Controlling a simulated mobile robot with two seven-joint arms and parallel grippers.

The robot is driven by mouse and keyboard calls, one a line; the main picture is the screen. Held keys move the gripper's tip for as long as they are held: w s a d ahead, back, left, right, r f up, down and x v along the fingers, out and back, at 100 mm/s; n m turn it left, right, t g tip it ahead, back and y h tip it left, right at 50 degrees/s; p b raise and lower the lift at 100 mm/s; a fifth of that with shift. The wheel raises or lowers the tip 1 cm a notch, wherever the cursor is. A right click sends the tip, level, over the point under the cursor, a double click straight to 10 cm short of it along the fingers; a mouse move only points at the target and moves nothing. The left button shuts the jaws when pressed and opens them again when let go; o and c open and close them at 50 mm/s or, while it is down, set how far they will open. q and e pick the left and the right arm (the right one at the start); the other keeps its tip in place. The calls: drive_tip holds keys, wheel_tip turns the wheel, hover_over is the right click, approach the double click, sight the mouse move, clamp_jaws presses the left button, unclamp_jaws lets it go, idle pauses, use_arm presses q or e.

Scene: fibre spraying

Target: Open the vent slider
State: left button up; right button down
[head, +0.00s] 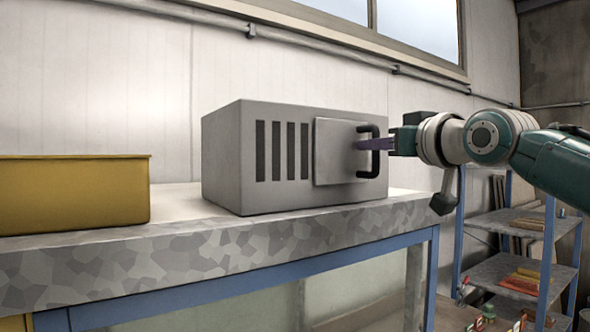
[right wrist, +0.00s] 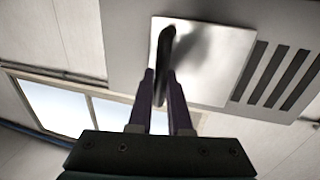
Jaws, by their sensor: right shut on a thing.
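The vent is a grey box (head: 222,160) on the bench, with several dark vertical slots (head: 283,150) uncovered on its front. The vent slider (head: 335,150) is a flat grey plate to the right of the slots, with a black upright handle (head: 375,168). My right gripper (head: 372,145) reaches in from the right and is shut on the handle. In the right wrist view, the purple fingers (right wrist: 160,90) stand either side of the dark handle (right wrist: 163,55), with the plate (right wrist: 205,60) behind it. My left gripper is not in view.
The bench (head: 200,245) has a mottled grey edge and blue frame. A yellow bin (head: 75,193) stands at the left of the bench, apart from the box. A blue-framed shelf unit (head: 510,270) with several items stands at the right.

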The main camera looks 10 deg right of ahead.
drive_tip(key=shift+w+d+r, duration=0.1)
drive_tip(key=shift+d, duration=0.35)
drive_tip(key=c, duration=0.8)
unclamp_jaws()
drive_tip(key=shift+c, duration=0.2)
drive_tip(key=shift+a, duration=0.1)
drive_tip(key=s+d+b, duration=0.1)
drive_tip(key=s+b, duration=0.6)
drive_tip(key=s, duration=0.3)
drive_tip(key=shift+d, duration=0.3)
